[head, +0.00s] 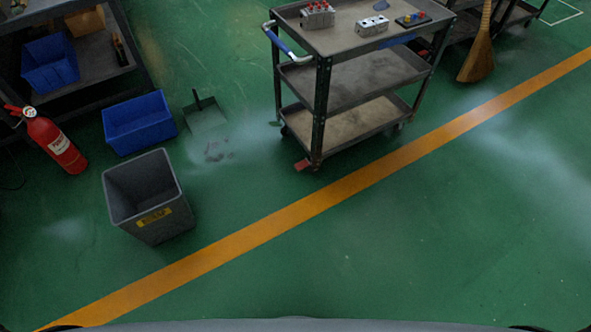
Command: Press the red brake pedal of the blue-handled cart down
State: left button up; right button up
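The blue-handled cart (372,95) stands at the upper middle of the head view. It is a dark cart with three shelves, and its blue handle (279,42) is on its left end. The red brake pedal (303,164) sticks out near the floor at the cart's near left corner, beside a caster. I cannot tell whether the pedal is up or down. Valve blocks (318,14) and a lighter block (371,26) sit on the top shelf. Neither of my grippers is in view.
A grey bin (146,197), a blue crate (138,122), a dustpan (205,113) and a red fire extinguisher (56,143) stand left of the cart. A broom (478,55) is to its right. An orange floor line (300,212) crosses clear green floor in front.

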aim_at(300, 165)
jog(key=i+j+z, duration=0.3)
jog(key=i+j, duration=0.15)
jog(key=j, duration=0.15)
jog(key=i+j+z, duration=0.3)
jog(key=j, duration=0.35)
jog(key=i+j+z, duration=0.15)
jog(key=i+j, duration=0.15)
jog(key=j, duration=0.1)
